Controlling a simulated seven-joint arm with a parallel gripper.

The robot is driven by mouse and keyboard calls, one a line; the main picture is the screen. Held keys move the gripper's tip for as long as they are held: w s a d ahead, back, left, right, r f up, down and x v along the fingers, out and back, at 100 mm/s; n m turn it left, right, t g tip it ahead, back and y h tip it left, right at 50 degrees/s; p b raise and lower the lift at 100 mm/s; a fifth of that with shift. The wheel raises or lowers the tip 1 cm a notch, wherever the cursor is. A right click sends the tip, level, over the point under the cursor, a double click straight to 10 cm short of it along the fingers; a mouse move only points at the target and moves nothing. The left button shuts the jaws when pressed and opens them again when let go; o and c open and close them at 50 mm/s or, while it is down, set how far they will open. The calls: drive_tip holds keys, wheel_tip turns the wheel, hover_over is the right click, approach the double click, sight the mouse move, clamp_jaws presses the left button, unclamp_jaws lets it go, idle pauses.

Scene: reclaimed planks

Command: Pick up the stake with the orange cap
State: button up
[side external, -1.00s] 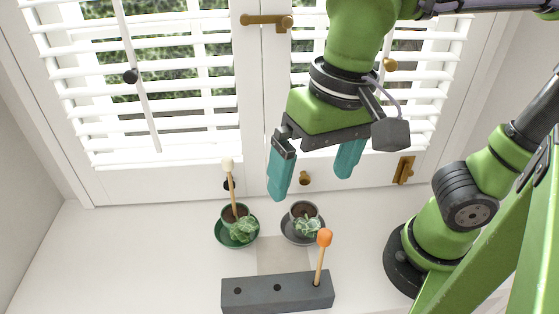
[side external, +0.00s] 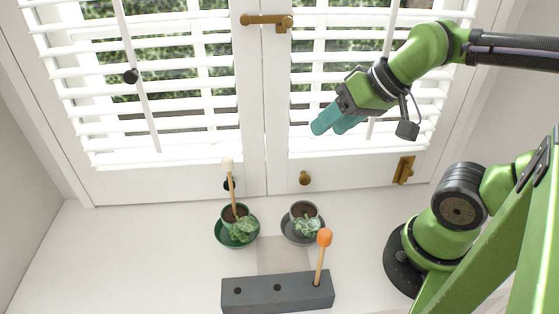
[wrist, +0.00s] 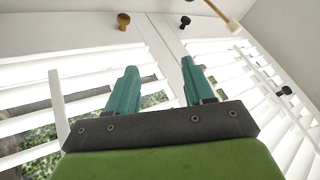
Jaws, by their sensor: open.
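The stake with the orange cap (side external: 324,238) stands a little tilted in the right-hand hole of a dark grey block (side external: 258,294). Another stake with a cream cap (side external: 228,166) stands in the left plant pot (side external: 231,213); a cream-tipped stick also shows at the top of the wrist view (wrist: 232,25). My gripper (side external: 327,127) is open and empty, high in front of the right shutter, well above and behind the orange-capped stake. Its two teal fingers are apart in the wrist view (wrist: 158,76). The orange cap is not in the wrist view.
A right plant pot (side external: 303,212) stands on a grey saucer (side external: 289,235), and the left pot stands on a green saucer (side external: 221,238). White shutters (side external: 190,110) with knobs and brass handles stand behind. The sill left of the block is clear.

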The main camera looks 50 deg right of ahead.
wheel_tip(320, 180, up, 8)
drive_tip(key=f+m+g+h, duration=0.1)
drive_tip(key=g+h, duration=0.1)
drive_tip(key=g, duration=0.5)
hover_over(325, 233)
drive_tip(key=f, duration=1)
drive_tip(key=shift+a+f, duration=0.2)
drive_tip(key=shift+f, duration=0.15)
drive_tip(key=shift+d+f, duration=0.2)
drive_tip(key=shift+f, duration=2.55)
clamp_jaws()
